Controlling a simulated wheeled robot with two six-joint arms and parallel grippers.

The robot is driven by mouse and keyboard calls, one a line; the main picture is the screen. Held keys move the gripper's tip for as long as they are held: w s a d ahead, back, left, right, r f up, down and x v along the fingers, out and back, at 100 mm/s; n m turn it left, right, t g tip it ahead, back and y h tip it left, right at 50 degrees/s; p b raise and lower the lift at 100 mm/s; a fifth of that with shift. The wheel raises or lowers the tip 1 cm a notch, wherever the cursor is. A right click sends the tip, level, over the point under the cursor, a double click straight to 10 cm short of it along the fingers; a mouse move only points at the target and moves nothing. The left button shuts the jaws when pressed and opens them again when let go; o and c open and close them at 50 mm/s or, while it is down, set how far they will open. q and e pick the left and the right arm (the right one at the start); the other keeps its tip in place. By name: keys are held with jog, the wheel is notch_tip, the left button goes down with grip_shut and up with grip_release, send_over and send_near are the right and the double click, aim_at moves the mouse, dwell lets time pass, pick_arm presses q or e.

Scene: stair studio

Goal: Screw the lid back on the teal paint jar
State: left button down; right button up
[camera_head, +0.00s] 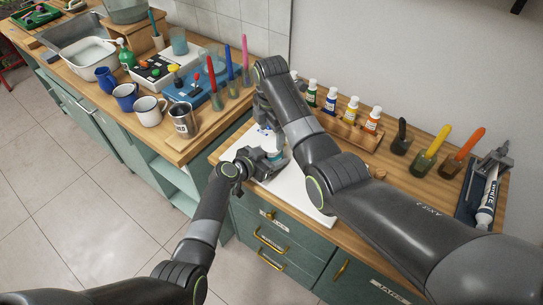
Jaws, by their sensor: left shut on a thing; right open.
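The teal paint jar (275,153) is small in the head view and mostly hidden between my two grippers, above the white sheet. My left gripper (268,158) comes in from the left and is shut on the jar's side. My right gripper (266,122) points down just above the jar and is open. My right arm covers part of this area. I cannot make out the lid or tell whether it sits on the jar.
A rack of paint bottles (345,130) stands behind my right arm. Brushes in dark holders (422,163) and a paint tube (487,205) are at right. A metal cup (182,119), mugs (149,111) and a sink (72,38) are on the left counter. The white sheet (300,197) has bare room in front.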

aim_at(271, 145)
jog(key=shift+f, duration=2)
jog(key=c, duration=1)
jog(key=m, duration=0.6)
jog(key=shift+m, duration=0.3)
jog(key=o, duration=1.1)
jog(key=shift+c, duration=0.2)
jog(key=shift+r, duration=2.25)
jog(key=shift+r, duration=0.1)
jog(key=shift+c, duration=0.3)
